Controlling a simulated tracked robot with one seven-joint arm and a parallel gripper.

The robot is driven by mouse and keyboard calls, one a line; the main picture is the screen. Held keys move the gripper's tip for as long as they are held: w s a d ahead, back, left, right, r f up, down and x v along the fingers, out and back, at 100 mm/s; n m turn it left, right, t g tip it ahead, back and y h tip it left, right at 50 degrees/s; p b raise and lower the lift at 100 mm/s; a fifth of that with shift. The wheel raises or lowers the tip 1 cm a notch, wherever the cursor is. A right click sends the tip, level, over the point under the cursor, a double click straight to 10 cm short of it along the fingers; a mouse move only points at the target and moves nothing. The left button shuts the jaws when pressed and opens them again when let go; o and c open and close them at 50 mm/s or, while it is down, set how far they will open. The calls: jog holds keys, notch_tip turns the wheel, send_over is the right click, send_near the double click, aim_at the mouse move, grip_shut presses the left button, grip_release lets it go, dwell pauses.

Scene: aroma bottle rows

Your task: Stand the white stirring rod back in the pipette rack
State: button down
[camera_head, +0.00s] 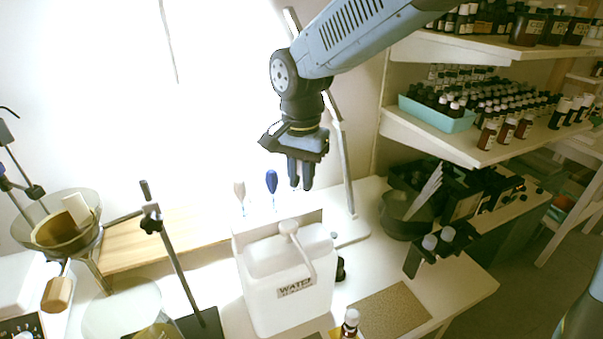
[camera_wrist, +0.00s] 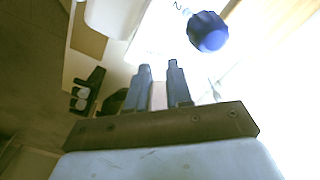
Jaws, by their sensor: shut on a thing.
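My gripper (camera_head: 300,186) hangs fingers down, above and behind the white water container, to the right of the pipette rack's bulbs. In the wrist view its two blue fingers (camera_wrist: 161,86) are close together, with a pale strip (camera_wrist: 159,97) between them, apparently the white stirring rod. The rest of the rod cannot be made out against the bright background in the head view. The pipette rack (camera_head: 310,217) is pale and partly hidden behind the container. A blue pipette bulb (camera_head: 271,181) and a whitish bulb (camera_head: 239,190) stick up there. The blue bulb also shows in the wrist view (camera_wrist: 208,31).
The water container (camera_head: 287,300) stands in front of the rack. A metal stand (camera_head: 345,180) rises just right of my gripper. A black holder (camera_head: 413,261) with white-capped bottles and a cork mat (camera_head: 390,313) lie to the right. Bottle shelves (camera_head: 430,140) are at the right.

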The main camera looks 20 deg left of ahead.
jog(key=c, duration=0.9)
grip_release()
jog(key=shift+c, duration=0.2)
jog(key=shift+r, duration=0.1)
jog(key=shift+r, duration=2.35)
jog(key=shift+r, duration=0.1)
jog(key=shift+r, duration=2.4)
